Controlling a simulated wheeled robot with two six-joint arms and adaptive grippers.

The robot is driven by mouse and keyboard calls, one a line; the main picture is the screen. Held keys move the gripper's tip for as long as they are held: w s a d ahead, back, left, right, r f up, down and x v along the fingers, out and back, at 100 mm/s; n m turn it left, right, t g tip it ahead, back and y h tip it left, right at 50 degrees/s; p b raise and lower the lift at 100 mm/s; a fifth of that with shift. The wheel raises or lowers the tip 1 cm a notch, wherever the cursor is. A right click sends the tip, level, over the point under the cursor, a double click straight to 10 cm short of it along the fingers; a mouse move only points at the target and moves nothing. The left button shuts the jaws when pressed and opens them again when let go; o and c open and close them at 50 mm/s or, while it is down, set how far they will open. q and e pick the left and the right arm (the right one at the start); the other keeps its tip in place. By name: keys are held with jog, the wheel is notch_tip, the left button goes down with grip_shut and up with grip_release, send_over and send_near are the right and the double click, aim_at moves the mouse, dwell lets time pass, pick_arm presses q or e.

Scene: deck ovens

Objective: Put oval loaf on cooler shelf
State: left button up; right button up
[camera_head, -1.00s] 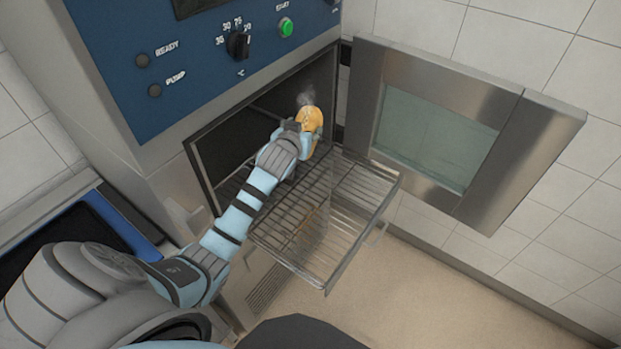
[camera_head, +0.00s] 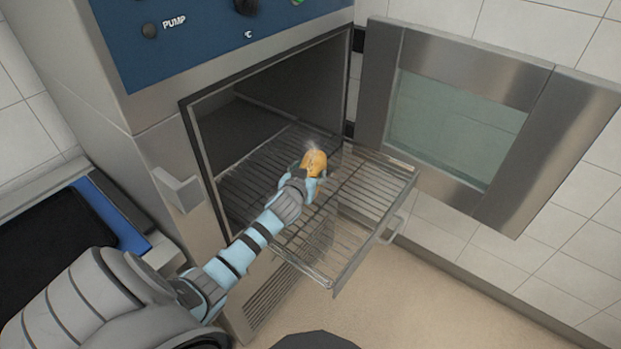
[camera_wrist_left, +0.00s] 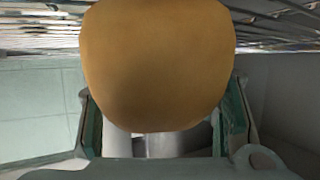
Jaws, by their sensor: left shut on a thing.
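The oval loaf (camera_head: 315,162) is golden brown, with faint steam above it. My left gripper (camera_head: 313,180) is shut on it, over the pulled-out wire shelf (camera_head: 345,237) of the cooler. In the left wrist view the loaf (camera_wrist_left: 158,65) fills the upper middle between the two fingers (camera_wrist_left: 160,125), with shelf wires close behind it. I cannot tell whether the loaf touches the shelf. My right gripper is not in view.
The cooler's door (camera_head: 455,120) stands open at the right. The shelf slides out of the dark cavity and looks bare around the loaf. A blue-edged black tray (camera_head: 60,245) lies at the left.

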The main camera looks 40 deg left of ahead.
pick_arm(q)
jog(key=shift+w+f, duration=0.1)
jog(key=o, duration=1.3)
jog(key=shift+r, duration=0.25)
jog(key=p+v, duration=0.2)
jog(key=v, duration=1)
jog(key=shift+a+r+p, duration=0.1)
jog(key=shift+p, duration=0.2)
